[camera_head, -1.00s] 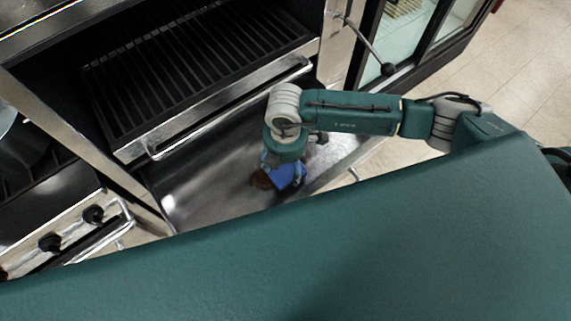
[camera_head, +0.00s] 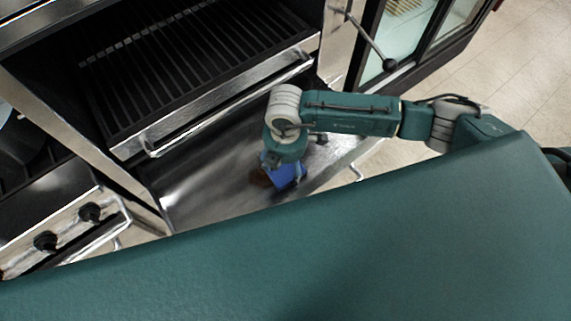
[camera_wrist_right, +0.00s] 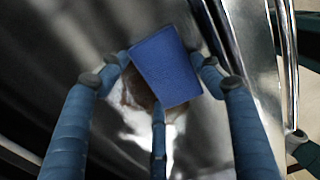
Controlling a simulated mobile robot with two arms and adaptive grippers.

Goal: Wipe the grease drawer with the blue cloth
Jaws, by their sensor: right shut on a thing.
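The grease drawer (camera_head: 205,190) is an open metal tray below the grill, seen in the head view. A brown stain (camera_head: 258,178) lies on its floor beside the cloth. My right gripper (camera_wrist_right: 160,75) is shut on the blue cloth (camera_wrist_right: 166,66), which looks like a flat rectangular block between the fingers. In the head view the blue cloth (camera_head: 285,177) is down in the drawer, under my right wrist. In the right wrist view the brown stain (camera_wrist_right: 136,90) shows partly behind the cloth. I cannot tell whether the cloth touches the drawer floor. My left gripper is not in view.
A grill with dark grates (camera_head: 190,60) and a metal front bar stands above the drawer. Stove knobs (camera_head: 90,212) are at the left. A glass-door cabinet (camera_head: 405,40) stands at the back right. Tiled floor (camera_head: 500,80) is open at the right.

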